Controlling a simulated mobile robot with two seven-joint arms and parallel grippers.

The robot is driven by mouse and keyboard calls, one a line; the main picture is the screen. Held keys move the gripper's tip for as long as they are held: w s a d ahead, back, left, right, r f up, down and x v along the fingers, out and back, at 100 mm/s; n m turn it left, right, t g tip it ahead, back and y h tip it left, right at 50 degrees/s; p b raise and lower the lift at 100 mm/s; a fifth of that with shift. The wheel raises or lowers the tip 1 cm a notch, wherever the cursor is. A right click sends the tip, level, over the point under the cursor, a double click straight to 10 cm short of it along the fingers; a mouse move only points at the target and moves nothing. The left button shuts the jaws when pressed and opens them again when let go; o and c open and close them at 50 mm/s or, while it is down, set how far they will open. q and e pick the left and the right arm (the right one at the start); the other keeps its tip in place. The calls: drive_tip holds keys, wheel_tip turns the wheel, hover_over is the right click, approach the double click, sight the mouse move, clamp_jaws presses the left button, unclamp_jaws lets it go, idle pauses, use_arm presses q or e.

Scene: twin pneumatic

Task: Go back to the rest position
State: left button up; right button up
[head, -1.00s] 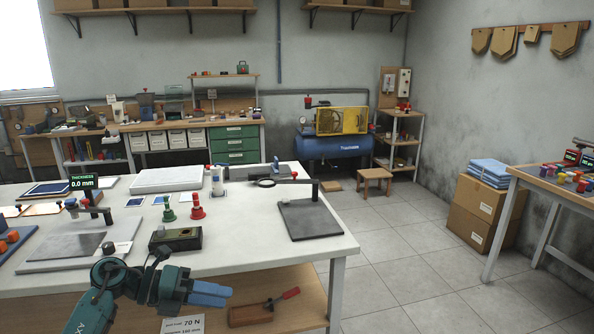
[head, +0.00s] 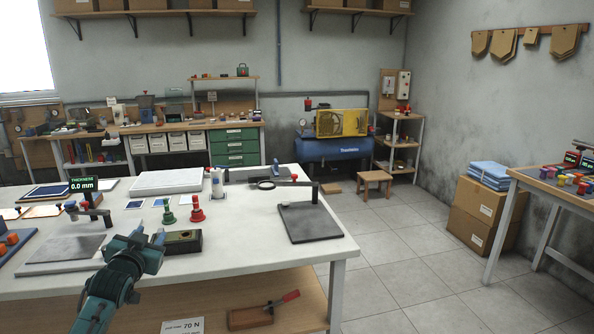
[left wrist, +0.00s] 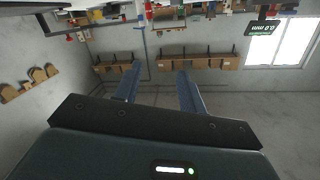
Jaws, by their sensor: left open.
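My left gripper (head: 149,236) is at the front edge of the white workbench (head: 240,270), in front of a dark box with an olive top (head: 182,243). Its two blue fingers point away from me, toward the back of the room. In the left wrist view the fingers of the left gripper (left wrist: 159,70) stand apart with nothing between them. That view is upside down and shows wall, shelves and window beyond the fingers. My right gripper is in neither view.
A green knob piece (head: 169,215) and a red one (head: 197,210) stand behind the dark box. A thickness gauge (head: 84,200) is at the left, and a dark plate stand (head: 310,220) is at the right. A red-handled tool lies on the lower shelf (head: 290,312).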

use_arm(q)
drive_tip(key=s+d+f+g+h, duration=0.1)
drive_tip(key=s+d+f, duration=0.4)
drive_tip(key=s+f, duration=0.3)
drive_tip(key=s+d+f+m+g+h, duration=0.1)
drive_tip(key=s+d+f+g+h, duration=0.1)
drive_tip(key=s+d+f, duration=0.45)
drive_tip(key=s+d+f+g+h, duration=0.1)
drive_tip(key=s+d+f, duration=0.3)
drive_tip(key=s+f, duration=0.6)
drive_tip(key=s+d+g+h, duration=0.1)
drive_tip(key=s+d, duration=0.4)
drive_tip(key=s, duration=0.9)
drive_tip(key=shift+s+d+f+n+g, duration=0.15)
drive_tip(key=shift+s+f+n+g, duration=0.15)
drive_tip(key=shift+g, duration=0.4)
